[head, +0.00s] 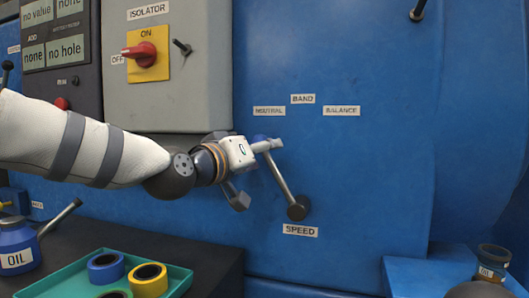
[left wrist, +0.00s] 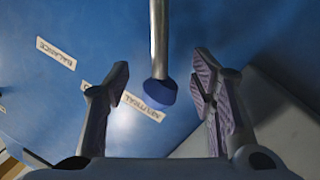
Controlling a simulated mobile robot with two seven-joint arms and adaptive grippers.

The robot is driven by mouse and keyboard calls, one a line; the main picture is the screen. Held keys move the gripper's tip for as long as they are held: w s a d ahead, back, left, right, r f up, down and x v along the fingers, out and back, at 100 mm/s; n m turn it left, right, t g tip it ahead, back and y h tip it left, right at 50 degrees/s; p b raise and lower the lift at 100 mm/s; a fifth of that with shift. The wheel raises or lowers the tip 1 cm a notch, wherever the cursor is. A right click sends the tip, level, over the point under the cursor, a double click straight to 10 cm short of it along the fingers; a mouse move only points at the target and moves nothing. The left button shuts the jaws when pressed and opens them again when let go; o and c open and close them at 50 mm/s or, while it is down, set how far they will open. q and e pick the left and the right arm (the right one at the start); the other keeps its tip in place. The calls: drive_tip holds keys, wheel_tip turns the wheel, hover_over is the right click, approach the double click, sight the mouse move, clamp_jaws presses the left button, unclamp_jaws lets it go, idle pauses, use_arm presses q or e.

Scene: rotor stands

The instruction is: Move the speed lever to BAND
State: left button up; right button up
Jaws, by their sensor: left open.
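The speed lever (head: 281,180) is a metal rod with a blue knob, rising from a dark round pivot above the SPEED label (head: 300,230). It leans up and left toward the NEUTRAL label (head: 269,111). The BAND label (head: 303,99) is in the middle and the BALANCE label (head: 341,111) to the right. My left gripper (head: 254,172) is open at the knob end. In the left wrist view, the blue knob (left wrist: 160,92) lies between the spread fingers (left wrist: 161,85), with visible gaps on both sides. My right gripper does not show.
A grey isolator box (head: 165,60) with a red switch (head: 140,53) stands above my left arm. A green tray (head: 180,274) with tape rolls and a blue oil can (head: 16,245) are at lower left. The blue panel right of the lever is clear.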

use_arm(q)
drive_tip(key=shift+x, duration=0.95)
